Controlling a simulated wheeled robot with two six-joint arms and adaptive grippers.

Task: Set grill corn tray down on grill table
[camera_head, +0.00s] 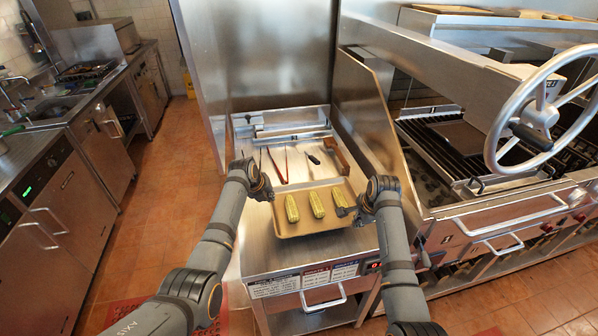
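The grill corn tray (301,231) is a shallow tan metal tray carrying three yellow-green corn cobs (318,204) side by side. It is over the front part of the steel grill table (262,255). I cannot tell whether its underside touches the table top. My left gripper (266,195) is at the tray's left rim, and my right gripper (346,211) is at its right rim. One right finger shows over the inside of the tray. Both grippers look shut on the rims, with the lower fingers hidden.
Behind the tray on the table lie red-handled tongs (283,166), a dark-handled utensil (313,159) and a brown block (336,156). A steel partition and the char grill (470,150) with a large handwheel (541,112) stand at the right. Open tiled floor lies at the left.

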